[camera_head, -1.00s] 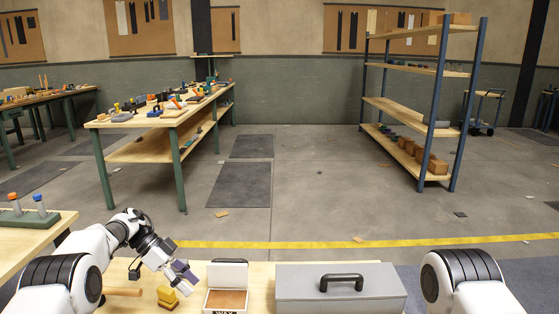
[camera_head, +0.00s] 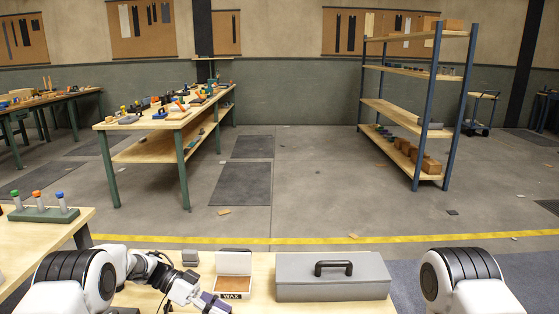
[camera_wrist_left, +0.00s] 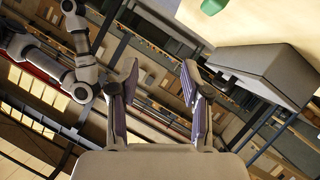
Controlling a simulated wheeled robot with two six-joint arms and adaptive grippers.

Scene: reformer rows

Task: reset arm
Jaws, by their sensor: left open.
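My left gripper (camera_head: 207,303) is at the bottom of the head view, in front of the open white WAX box (camera_head: 235,264). Its purple-grey fingers look empty. In the left wrist view my left gripper (camera_wrist_left: 160,90) has its two fingers wide apart with nothing between them. The left arm comes in low from the left over the near workbench (camera_head: 262,266). My right gripper is out of the head view; only part of the right arm shows at the lower right.
A grey toolbox (camera_head: 333,283) with a black handle stands right of the WAX box; a grey box also shows in the left wrist view (camera_wrist_left: 262,74). A small grey block (camera_head: 190,257) sits beside the WAX box. A green rack (camera_head: 44,214) with several capped tubes stands at left.

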